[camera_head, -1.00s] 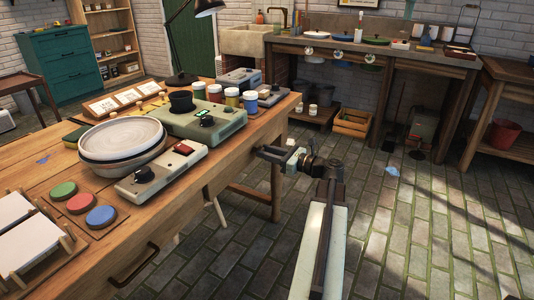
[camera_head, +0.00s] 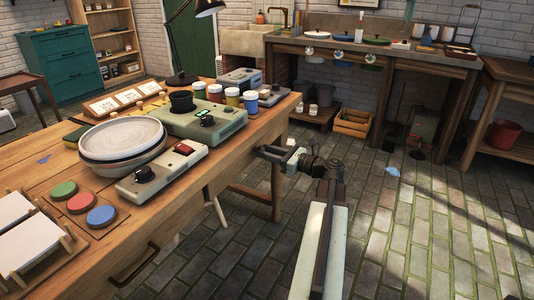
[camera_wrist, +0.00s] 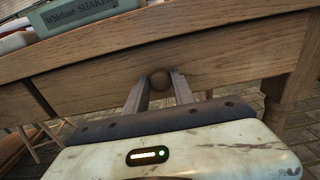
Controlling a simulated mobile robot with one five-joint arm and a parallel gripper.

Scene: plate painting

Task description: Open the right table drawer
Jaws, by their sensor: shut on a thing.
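The wooden table (camera_head: 215,174) stands at the left in the head view, with its drawers along the front side. My gripper (camera_head: 264,153) is at the right end of that side. In the wrist view, the right drawer's front (camera_wrist: 225,72) is a plain wooden panel under the table top. I see no clear gap showing the drawer pulled out. In the head view the knob is hidden by my gripper.
A dark handle (camera_head: 134,266) sits on the table front nearer to me. A table leg (camera_head: 276,192) stands below my gripper.

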